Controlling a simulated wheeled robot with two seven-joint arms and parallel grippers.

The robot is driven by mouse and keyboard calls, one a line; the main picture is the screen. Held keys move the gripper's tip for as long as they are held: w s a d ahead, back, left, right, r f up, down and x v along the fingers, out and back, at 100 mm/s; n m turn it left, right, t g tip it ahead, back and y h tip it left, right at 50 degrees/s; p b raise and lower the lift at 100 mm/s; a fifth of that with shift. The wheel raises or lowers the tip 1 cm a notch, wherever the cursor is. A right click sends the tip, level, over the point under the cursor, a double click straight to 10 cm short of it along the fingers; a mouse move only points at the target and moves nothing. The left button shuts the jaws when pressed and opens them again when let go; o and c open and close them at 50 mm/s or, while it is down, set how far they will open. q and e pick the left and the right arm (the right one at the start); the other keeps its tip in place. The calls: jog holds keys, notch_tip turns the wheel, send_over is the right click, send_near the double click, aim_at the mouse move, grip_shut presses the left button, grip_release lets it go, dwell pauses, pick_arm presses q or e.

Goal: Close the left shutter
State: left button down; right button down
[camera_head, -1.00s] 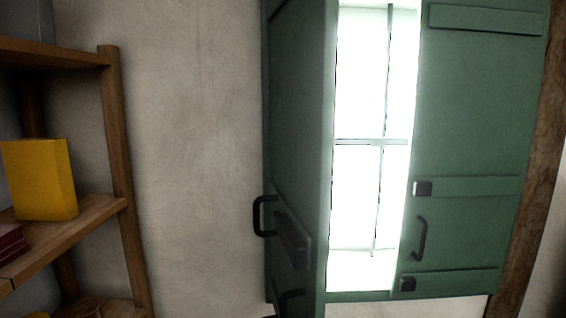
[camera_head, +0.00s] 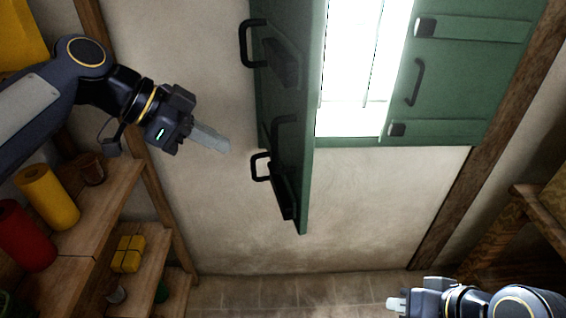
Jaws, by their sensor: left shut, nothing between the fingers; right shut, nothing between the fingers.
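The left shutter (camera_head: 290,130) is a green panel swung out from the window, seen nearly edge-on. It has a dark upper handle (camera_head: 245,43) and a dark lower handle (camera_head: 257,167) on its left face. The right shutter (camera_head: 460,75) lies flat at the right of the bright window (camera_head: 357,70), with its own dark handle (camera_head: 415,82). My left gripper (camera_head: 222,142) is shut and empty, to the left of the left shutter and apart from its handles. My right gripper (camera_head: 392,304) is at the bottom right, shut and empty, well below the window.
A wooden shelf (camera_head: 115,205) with yellow and red rolls (camera_head: 45,195) and a yellow parcel (camera_head: 128,254) stands at the left, near my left arm. A wooden post (camera_head: 490,130) and a wooden frame (camera_head: 543,215) are at the right. The wall below the window is bare.

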pick_arm(q)
jog(key=p, duration=0.2)
send_near(299, 167)
notch_tip(299, 167, down, 4)
jog(key=d, duration=0.3)
jog(key=shift+w+d, duration=0.65)
jog(key=shift+w, duration=0.1)
